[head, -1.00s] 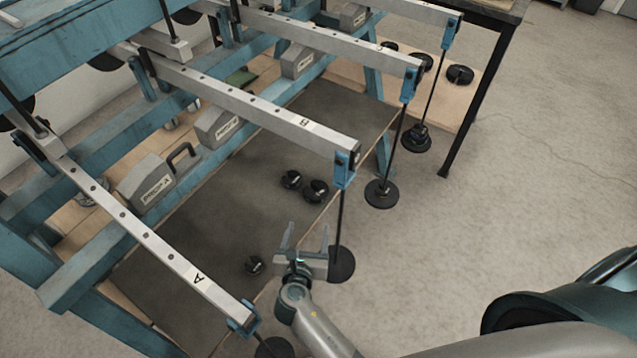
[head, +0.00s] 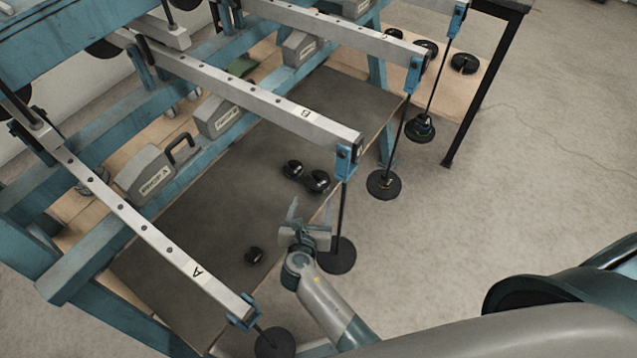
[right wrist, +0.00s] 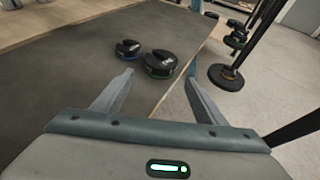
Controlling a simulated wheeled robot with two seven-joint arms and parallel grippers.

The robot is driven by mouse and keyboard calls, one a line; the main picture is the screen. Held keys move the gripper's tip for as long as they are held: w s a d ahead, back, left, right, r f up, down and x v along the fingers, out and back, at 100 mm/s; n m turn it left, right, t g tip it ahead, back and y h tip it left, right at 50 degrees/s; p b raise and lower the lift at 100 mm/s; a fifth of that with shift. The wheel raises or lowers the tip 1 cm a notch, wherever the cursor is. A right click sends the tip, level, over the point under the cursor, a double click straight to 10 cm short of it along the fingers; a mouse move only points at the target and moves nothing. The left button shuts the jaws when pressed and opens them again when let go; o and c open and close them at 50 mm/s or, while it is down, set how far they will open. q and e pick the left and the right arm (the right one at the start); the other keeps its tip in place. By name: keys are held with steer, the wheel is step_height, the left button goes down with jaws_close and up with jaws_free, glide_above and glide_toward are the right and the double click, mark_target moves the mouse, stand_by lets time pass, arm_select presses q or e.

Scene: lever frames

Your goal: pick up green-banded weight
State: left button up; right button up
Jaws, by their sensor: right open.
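The green-banded weight (right wrist: 160,64) is a squat black disc with a green line near its base. It lies on the dark mat close to the board's edge, and in the head view it is the right one of a close pair (head: 317,181). A similar black weight with a bluish band (right wrist: 128,48) lies just left of it. My right gripper (head: 309,214) is open and empty, short of the green-banded weight and apart from it. In the right wrist view its fingers (right wrist: 160,82) spread with the weight ahead between them. My left gripper is not in view.
Another black weight (head: 254,256) lies on the mat (head: 215,235) at lower left. Lever beam B (head: 270,103) ends above the pair, its rod hanging to a black disc (head: 337,256) beside my gripper. Lever beam A (head: 150,232) crosses at left. Floor at right is clear.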

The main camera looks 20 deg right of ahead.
glide_toward(318, 178)
steer(key=w+f, duration=0.1)
steer(key=w+d+f, duration=0.1)
steer(key=shift+w+f+b, duration=0.15)
steer(key=shift+w+b, duration=0.2)
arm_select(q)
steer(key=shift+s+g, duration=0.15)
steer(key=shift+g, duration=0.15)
arm_select(e)
steer(key=shift+d, duration=0.1)
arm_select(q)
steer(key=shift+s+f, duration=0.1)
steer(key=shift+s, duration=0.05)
arm_select(e)
steer(key=shift+w, duration=0.1)
steer(key=x, duration=0.5)
steer(key=shift+d+r, duration=0.15)
steer(key=shift+r, duration=0.15)
steer(key=shift+w, duration=0.15)
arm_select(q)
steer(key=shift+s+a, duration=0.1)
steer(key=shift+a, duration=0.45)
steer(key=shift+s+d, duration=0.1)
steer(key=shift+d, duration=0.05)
arm_select(e)
steer(key=shift+r, duration=0.15)
steer(key=c, duration=1.4)
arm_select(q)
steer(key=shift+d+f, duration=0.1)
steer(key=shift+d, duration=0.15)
